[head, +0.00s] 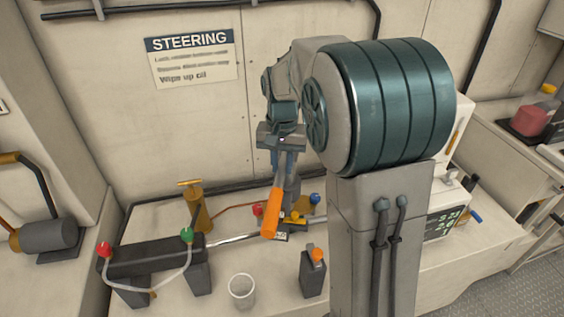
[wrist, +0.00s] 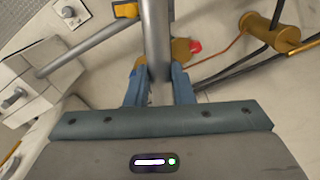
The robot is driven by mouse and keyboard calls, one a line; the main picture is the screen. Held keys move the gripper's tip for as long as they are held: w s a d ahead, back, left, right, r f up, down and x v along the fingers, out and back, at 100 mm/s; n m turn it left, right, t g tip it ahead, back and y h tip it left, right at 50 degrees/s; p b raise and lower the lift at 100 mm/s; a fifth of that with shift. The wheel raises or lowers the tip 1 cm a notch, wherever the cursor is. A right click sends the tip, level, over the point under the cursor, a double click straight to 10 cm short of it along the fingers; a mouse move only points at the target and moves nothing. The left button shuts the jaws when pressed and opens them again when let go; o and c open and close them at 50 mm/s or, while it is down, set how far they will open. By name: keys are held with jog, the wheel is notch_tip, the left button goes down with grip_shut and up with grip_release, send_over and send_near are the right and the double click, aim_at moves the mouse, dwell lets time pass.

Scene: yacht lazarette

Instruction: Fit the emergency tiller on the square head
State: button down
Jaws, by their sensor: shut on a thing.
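My gripper (head: 284,160) is raised above the bench and shut on the tiller, which has an orange handle (head: 270,214) slanting down towards the viewer. In the wrist view the tiller's grey tube (wrist: 155,32) runs between the blue fingers of my gripper (wrist: 158,88). A yellow round fitting (wrist: 183,50) lies below and behind the tube; it shows in the head view as yellow parts (head: 295,217) beside the handle. I cannot make out the square head; the tiller and arm cover part of that area.
A steel rod (head: 235,237) runs along the bench from a dark cylinder (head: 150,256) with red and green caps. A brass pump-like cylinder (head: 195,208) stands behind it.

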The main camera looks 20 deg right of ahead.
jog(key=shift+f+b, duration=0.3)
jog(key=shift+f, duration=0.2)
dwell(0.3)
jog(key=c, duration=1.2)
grip_release()
jog(key=shift+o, duration=0.2)
notch_tip(320, 180, up, 14)
jog(key=shift+b, duration=0.3)
jog(key=shift+s+f, duration=0.1)
jog(key=s+f+n+t, duration=0.1)
jog(key=s+f+n, duration=0.1)
jog(key=s+f, duration=0.4)
jog(key=s+f+n+t, duration=0.2)
jog(key=s+f, duration=0.4)
jog(key=s, duration=0.9)
jog(key=shift+n, duration=0.4)
